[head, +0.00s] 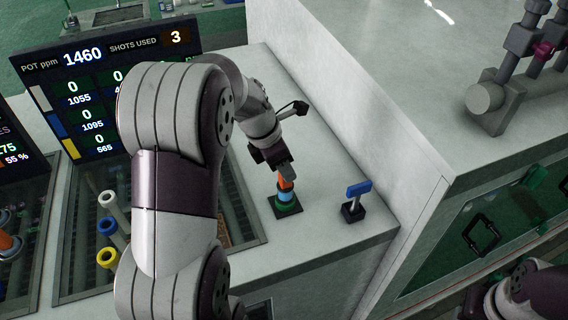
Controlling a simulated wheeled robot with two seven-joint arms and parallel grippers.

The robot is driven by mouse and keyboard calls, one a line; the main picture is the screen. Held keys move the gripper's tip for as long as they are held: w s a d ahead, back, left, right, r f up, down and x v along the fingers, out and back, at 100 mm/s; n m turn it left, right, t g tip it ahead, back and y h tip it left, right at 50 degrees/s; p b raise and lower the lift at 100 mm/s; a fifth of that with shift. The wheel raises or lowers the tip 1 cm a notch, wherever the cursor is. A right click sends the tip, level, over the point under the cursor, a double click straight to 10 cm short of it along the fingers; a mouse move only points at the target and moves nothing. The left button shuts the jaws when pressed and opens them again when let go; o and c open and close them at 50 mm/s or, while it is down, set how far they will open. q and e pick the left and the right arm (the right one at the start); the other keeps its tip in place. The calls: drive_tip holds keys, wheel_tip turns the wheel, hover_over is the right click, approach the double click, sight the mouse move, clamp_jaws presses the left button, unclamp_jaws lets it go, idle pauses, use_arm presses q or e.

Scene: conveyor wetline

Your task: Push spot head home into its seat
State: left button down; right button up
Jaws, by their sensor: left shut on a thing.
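My left arm reaches across the counter. My left gripper (281,167) points down and is shut on the orange spot head (286,184). Below the orange part are a light blue band (285,197) and a green ring, on a dark square base (286,209) on the counter. The spot head stands roughly upright over this base. Whether it is fully down in its seat is too small to tell. Part of my right arm shows at the lower right; its gripper is out of view.
A blue-handled valve (357,189) on a black block stands right of the base, near the counter edge. A tall white cabinet (345,120) rises behind it. Coloured tubes (107,228) stand in a rack at left, below a display board (85,85). The counter front (330,235) is clear.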

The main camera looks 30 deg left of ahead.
use_arm(q)
drive_tip(key=c, duration=0.7)
unclamp_jaws()
drive_tip(key=shift+r, duration=0.1)
drive_tip(key=v, duration=0.7)
drive_tip(key=shift+s+r, duration=0.15)
